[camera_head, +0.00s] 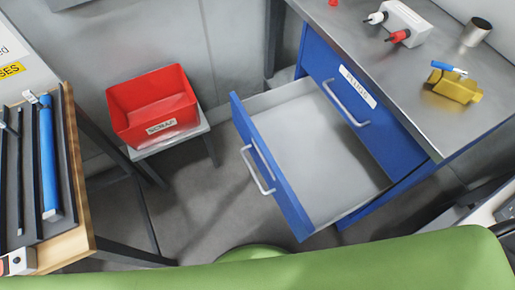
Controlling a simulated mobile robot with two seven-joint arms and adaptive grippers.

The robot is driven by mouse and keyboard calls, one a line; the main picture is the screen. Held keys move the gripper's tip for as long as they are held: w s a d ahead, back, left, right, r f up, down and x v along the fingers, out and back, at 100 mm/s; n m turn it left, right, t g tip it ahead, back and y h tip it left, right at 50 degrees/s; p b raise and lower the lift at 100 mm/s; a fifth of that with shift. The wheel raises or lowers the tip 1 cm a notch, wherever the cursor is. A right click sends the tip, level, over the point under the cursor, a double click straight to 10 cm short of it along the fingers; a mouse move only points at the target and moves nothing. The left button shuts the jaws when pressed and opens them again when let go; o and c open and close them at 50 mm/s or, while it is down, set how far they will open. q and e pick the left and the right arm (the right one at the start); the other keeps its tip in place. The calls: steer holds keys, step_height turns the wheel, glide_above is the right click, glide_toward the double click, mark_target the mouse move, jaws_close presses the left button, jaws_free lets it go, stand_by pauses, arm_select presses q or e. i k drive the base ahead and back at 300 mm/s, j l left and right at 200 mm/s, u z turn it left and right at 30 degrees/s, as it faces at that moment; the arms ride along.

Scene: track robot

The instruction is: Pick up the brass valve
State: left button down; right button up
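The brass valve (458,90) lies on the grey metal top of the workbench at the right. It has a yellow-gold body with a blue piece across its top. Nothing touches it from above. Neither of my grippers shows in this view.
Below the bench top (405,100), a blue drawer (280,190) stands pulled out and looks empty. A red scrap bin (152,103) sits on a low stand at the left.

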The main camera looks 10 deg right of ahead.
mark_target(459, 88)
steer(key=z, duration=1.65)
